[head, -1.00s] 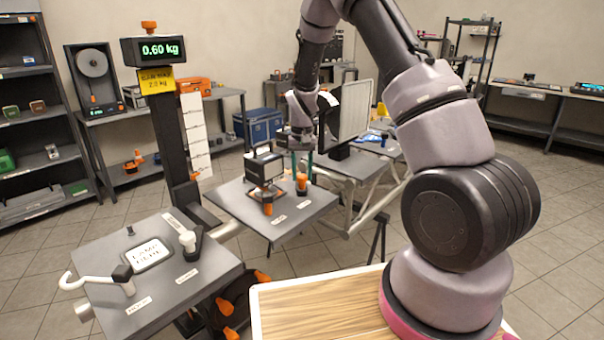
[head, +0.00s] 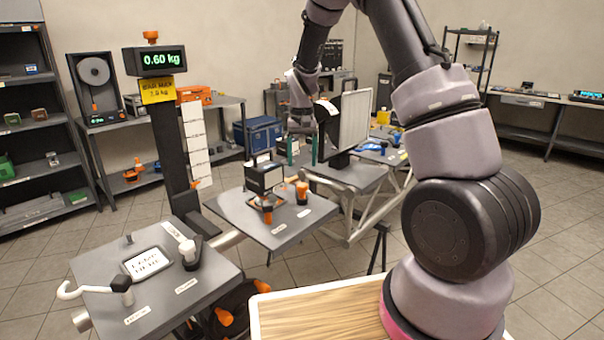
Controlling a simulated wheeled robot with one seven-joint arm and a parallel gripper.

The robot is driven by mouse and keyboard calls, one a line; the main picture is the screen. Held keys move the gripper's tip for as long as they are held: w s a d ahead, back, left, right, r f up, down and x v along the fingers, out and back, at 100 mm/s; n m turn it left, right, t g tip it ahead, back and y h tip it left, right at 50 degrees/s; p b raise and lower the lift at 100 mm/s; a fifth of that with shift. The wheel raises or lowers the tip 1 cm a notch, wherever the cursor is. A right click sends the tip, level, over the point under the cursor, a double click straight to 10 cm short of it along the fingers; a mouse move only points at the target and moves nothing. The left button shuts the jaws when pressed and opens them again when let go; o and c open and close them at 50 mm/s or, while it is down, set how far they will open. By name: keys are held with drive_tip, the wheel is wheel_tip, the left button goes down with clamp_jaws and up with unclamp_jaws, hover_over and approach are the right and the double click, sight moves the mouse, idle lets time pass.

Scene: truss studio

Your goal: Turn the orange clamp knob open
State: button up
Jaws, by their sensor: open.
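An orange knob (head: 302,192) stands upright near the right edge of the small grey centre table (head: 318,212). A second orange knob (head: 267,213) sits at the front of the dark framed block on the same table. I cannot tell from the picture alone which one is the clamp knob. My gripper (head: 302,155) points down with its two green fingers apart and nothing visible between them. In the picture it is above the right-hand orange knob, with a gap between fingertips and knob. The labels by the knobs are too small to read.
The dark framed block (head: 264,177) stands left of the gripper. A large upright panel (head: 354,120) stands close behind it to the right. A dark post with a 0.60 kg display (head: 160,58) and a front-left table (head: 175,275) with a white hooked rod are further left.

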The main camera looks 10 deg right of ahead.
drive_tip(key=shift+r, duration=1.35)
drive_tip(key=s+d+r+m+t+y, duration=0.1)
drive_tip(key=s+d+r+t, duration=0.1)
drive_tip(key=s+r, duration=0.55)
drive_tip(key=s+d+r+t+y, duration=0.15)
drive_tip(key=s+r, duration=0.35)
drive_tip(key=r, duration=0.6)
drive_tip(key=s+d+r+t, duration=0.1)
drive_tip(key=s+r+t, duration=0.1)
drive_tip(key=s, duration=0.6)
drive_tip(key=s+d+r+m+t, duration=0.1)
drive_tip(key=s+r, duration=0.2)
drive_tip(key=s, duration=0.6)
drive_tip(key=shift+s+d+t, duration=0.15)
drive_tip(key=shift+d+t, duration=0.1)
drive_tip(key=shift+t, duration=0.1)
drive_tip(key=shift+h, duration=0.25)
